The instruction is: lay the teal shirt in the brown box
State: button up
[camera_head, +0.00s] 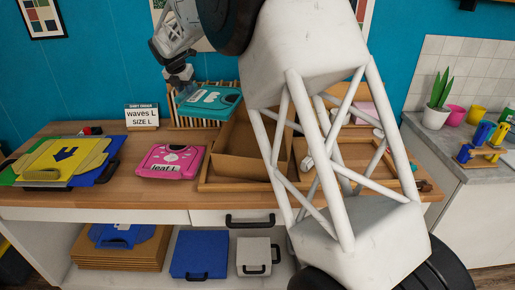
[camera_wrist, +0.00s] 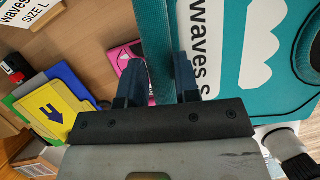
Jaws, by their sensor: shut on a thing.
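The teal shirt (camera_head: 213,99) is a flat folded piece with a white print, at the back of the table in the head view. In the wrist view the teal shirt (camera_wrist: 265,95) fills the right side and reads "waves S". My gripper (camera_head: 182,84) is shut on its left edge; in the wrist view that edge runs between the two fingers of my gripper (camera_wrist: 156,70). The brown box (camera_head: 246,165) is open, right of and nearer than the shirt. My arm hides its right part. I cannot tell whether the shirt touches the rack behind it.
A pink folded shirt (camera_head: 171,161) marked "leaf L" lies left of the box. A card (camera_head: 142,116) reads "waves L, SIZE L". A yellow shirt (camera_head: 66,155) lies on a pile at left. A striped rack (camera_head: 181,121) stands behind. A wooden tray (camera_head: 222,187) surrounds the box.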

aim_at(230, 96)
jog(key=f, duration=0.1)
jog(key=a+f, duration=0.1)
jog(key=f, duration=0.1)
jog(key=a+f, duration=0.1)
jog(key=f, duration=0.1)
jog(key=shift+s+a+f, duration=0.15)
jog(key=shift+s+a, duration=0.05)
jog(key=shift+a, duration=0.05)
jog(key=d, duration=1.9)
jog(key=shift+d, duration=0.15)
notch_tip(230, 96, down, 8)
jog(key=shift+d, duration=0.2)
jog(key=shift+f, duration=0.15)
notch_tip(230, 96, down, 3)
jog(key=shift+d+f, duration=0.1)
jog(key=shift+d, duration=0.05)
